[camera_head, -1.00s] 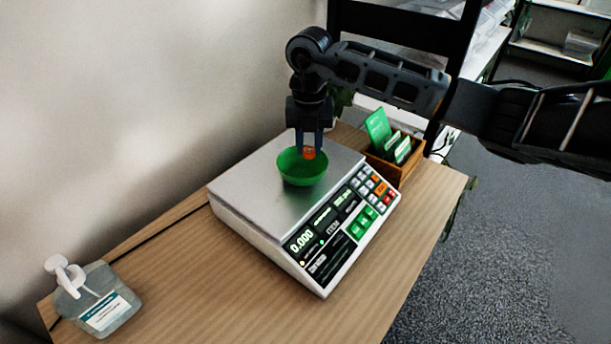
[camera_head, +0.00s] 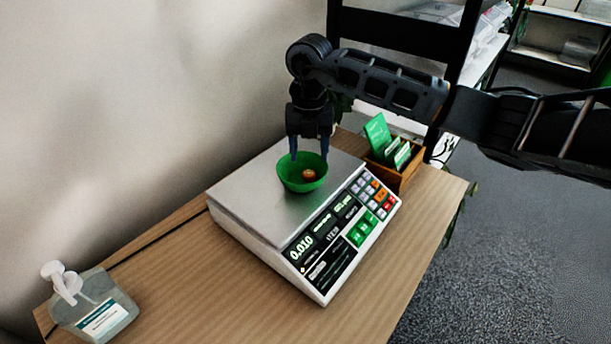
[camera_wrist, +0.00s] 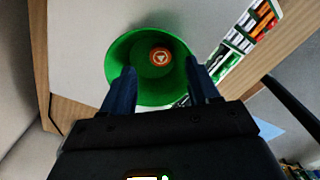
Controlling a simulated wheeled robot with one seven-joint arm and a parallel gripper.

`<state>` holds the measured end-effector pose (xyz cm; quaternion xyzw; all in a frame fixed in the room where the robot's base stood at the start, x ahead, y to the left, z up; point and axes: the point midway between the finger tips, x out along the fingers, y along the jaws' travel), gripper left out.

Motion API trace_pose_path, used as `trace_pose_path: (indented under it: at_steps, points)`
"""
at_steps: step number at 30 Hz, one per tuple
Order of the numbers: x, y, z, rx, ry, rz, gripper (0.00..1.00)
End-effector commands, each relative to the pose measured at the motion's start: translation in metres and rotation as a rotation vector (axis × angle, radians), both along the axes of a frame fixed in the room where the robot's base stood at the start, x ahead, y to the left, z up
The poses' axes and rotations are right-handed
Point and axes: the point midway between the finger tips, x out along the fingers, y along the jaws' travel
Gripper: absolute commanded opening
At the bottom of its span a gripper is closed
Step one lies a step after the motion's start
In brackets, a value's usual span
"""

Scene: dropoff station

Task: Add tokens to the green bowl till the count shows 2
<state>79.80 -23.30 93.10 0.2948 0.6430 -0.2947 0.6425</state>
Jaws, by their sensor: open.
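The green bowl (camera_head: 292,181) stands upright on the metal plate of a white scale (camera_head: 240,191). One orange token (camera_head: 309,174) lies inside the bowl; it also shows in the wrist view (camera_wrist: 160,57) with a pale mark on its face. The scale's display (camera_head: 301,247) reads 0.010. My gripper (camera_head: 309,157) is open and empty just above the bowl. In the wrist view its two fingers (camera_wrist: 160,82) are spread apart over the near side of the bowl (camera_wrist: 122,62). No other token is visible.
A wooden box (camera_head: 410,171) with green cards stands behind the scale at the right. A pump bottle (camera_head: 97,308) stands at the table's front left. The wall runs along the left. The wooden table (camera_head: 222,310) is clear in front of the scale.

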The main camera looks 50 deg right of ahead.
Motion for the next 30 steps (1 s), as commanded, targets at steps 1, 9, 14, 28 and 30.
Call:
trace_pose_path:
  at_steps: [1,9,14,28,30]
  points:
    - [0.0,0.0,0.006,-0.002,-0.001,0.001,0.6]
    - [0.001,0.0,0.049,-0.003,-0.003,0.001,0.6]
    - [0.0,0.0,0.066,-0.002,-0.001,0.001,0.6]
    - [0.0,0.0,0.073,-0.001,-0.001,0.0,0.6]
    - [0.0,0.0,0.073,-0.001,-0.001,0.0,0.6]
